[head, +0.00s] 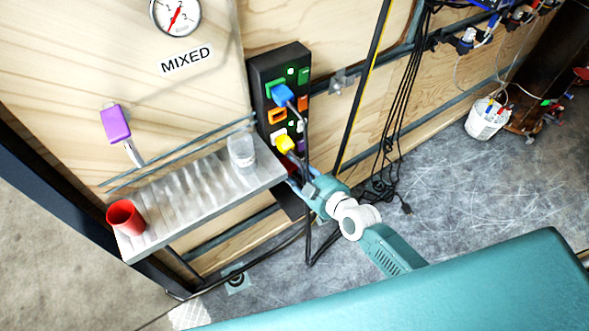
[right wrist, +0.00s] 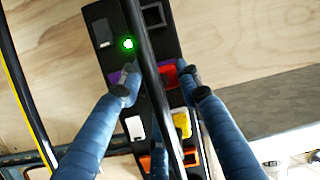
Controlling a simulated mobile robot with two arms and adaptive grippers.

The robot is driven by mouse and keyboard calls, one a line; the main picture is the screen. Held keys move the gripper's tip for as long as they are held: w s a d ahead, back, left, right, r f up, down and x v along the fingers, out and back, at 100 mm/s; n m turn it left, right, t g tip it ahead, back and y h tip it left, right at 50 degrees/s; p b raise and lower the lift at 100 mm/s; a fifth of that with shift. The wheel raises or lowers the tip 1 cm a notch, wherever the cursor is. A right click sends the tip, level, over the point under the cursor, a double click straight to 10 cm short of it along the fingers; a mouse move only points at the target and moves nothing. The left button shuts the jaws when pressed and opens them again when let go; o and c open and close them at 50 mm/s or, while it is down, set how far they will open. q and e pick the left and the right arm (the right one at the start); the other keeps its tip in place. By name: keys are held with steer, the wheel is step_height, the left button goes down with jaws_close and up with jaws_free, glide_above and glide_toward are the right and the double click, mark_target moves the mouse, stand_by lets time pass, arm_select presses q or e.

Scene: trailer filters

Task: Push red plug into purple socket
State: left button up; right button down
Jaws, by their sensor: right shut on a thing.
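The black socket strip (head: 262,95) is fixed to the wooden wall, with coloured sockets in rows. My right gripper (right wrist: 158,82) is shut on the red plug, close against the strip. In the head view the gripper (head: 296,178) is at the strip's lower end, with some red beside it. My left gripper is out of view.
A blue plug (head: 282,95) and a yellow plug (head: 284,145) sit in the strip, with black cables hanging. A metal shelf (head: 190,190) beside it holds a red cup (head: 125,217) and a clear jar (head: 242,151). A white bucket (head: 487,120) stands farther right.

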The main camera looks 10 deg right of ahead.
steer(key=shift+w+a, duration=0.3)
steer(key=shift+w, duration=0.55)
steer(key=c, duration=1.2)
jaws_free()
steer(key=shift+o, duration=0.2)
steer(key=shift+s+d, duration=0.15)
steer(key=shift+s, duration=0.2)
steer(key=v, duration=1.1)
steer(key=shift+r, duration=0.25)
